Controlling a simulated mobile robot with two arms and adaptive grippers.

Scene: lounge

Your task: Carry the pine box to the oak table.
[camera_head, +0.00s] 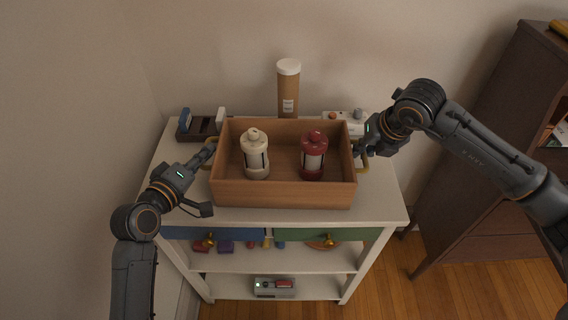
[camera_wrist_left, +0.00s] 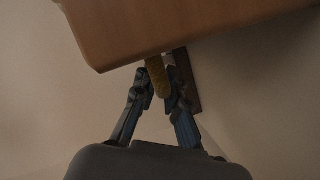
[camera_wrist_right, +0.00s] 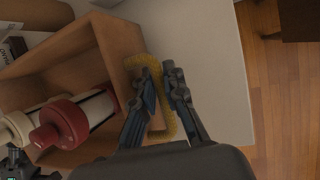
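The pine box (camera_head: 285,193) is an open wooden box with a brass loop handle at each end. It is over the top of a white shelf unit (camera_head: 385,205); I cannot tell whether it touches it. Inside stand a cream lantern-like bottle (camera_head: 256,160) and a dark red one (camera_head: 313,160). My left gripper (camera_head: 210,150) has its fingers closed around the left handle (camera_wrist_left: 157,75). My right gripper (camera_head: 362,152) has its fingers closed around the right handle (camera_wrist_right: 168,115). No oak table is identifiable in view.
Behind the box stand a tall brown canister (camera_head: 288,95) with a white lid and a dark slotted rack (camera_head: 197,128). A pale device (camera_head: 345,124) is at the back right. A dark brown cabinet (camera_head: 490,160) stands to the right. Wooden floor (camera_head: 470,295) shows in front.

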